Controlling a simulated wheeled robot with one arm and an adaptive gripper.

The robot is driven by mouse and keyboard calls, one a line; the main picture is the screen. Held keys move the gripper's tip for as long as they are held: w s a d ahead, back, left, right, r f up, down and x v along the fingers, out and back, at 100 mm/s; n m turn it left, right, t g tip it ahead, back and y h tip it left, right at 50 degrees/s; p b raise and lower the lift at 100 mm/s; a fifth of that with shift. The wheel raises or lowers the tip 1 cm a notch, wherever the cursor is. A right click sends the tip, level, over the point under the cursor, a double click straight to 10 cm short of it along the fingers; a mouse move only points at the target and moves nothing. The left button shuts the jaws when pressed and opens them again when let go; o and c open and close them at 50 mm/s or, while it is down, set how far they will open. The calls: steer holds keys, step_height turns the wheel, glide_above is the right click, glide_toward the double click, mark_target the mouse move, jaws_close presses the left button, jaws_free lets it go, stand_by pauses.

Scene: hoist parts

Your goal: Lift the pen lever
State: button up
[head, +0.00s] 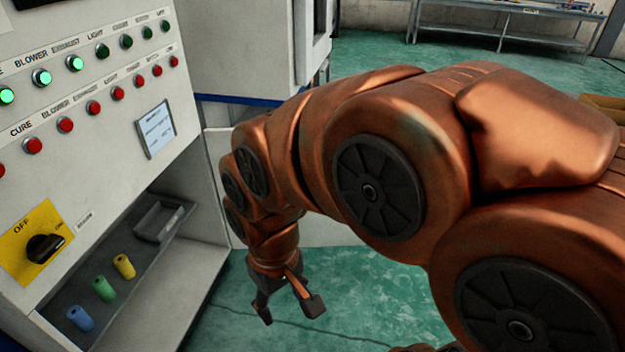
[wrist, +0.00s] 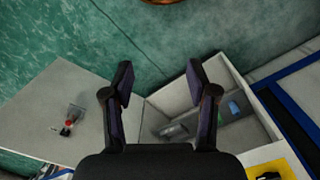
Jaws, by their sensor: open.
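My gripper (head: 289,309) is open and empty, with its fingers pointing down, to the right of the control cabinet's open shelf. In the wrist view its two dark fingers (wrist: 159,76) stand apart over the green floor. I cannot identify a pen lever for certain in either view. A small fixture with red and black parts (wrist: 69,120) is on a light grey panel left of the fingers in the wrist view. It is too small to tell what it is, and I do not see it in the head view.
The control cabinet (head: 95,150) has lit buttons and a black rotary switch (head: 45,247) on a yellow plate. Its shelf (head: 125,265) holds blue (head: 80,318), green (head: 103,288) and yellow (head: 124,266) cylinders and a grey tray (head: 160,222). Green floor (head: 370,275) is open below my arm.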

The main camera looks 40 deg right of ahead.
steer(key=w+d+f+m+t+h+b, duration=0.1)
steer(key=w+d+f+t+b, duration=0.2)
steer(key=w+d+f+b, duration=0.6)
steer(key=w+d+f+m+t+h+b, duration=0.1)
steer(key=w+d+f+t+b, duration=0.3)
steer(key=w, duration=0.9)
steer(key=w+d+f+m+t+b, duration=0.2)
steer(key=w+d+f+b, duration=0.5)
steer(key=w, duration=0.4)
steer(key=w+d+f+m+t+h+b, duration=0.1)
steer(key=d+f+t+h+b, duration=0.15)
steer(key=d+b, duration=0.45)
steer(key=w+d+f+m+t+h+b, duration=0.1)
steer(key=w+d+f+t+h+b, duration=0.15)
steer(key=d, duration=0.85)
steer(key=w+d+f+m+t+h+b, duration=0.15)
steer(key=d+f+b, duration=0.3)
steer(key=d, duration=0.45)
steer(key=shift+t, duration=0.35)
steer(key=shift+r+b+x, duration=0.2)
steer(key=shift+b+x, duration=0.2)
steer(key=shift+x, duration=0.8)
steer(key=shift+r+b+x, duration=0.15)
steer(key=shift+b+x, duration=0.2)
steer(key=shift+x, duration=0.85)
steer(key=shift+r+b+x, duration=0.2)
steer(key=shift+b+x, duration=0.2)
steer(key=shift+x, duration=0.85)
steer(key=shift+s+d, duration=0.1)
steer(key=shift+d, duration=0.05)
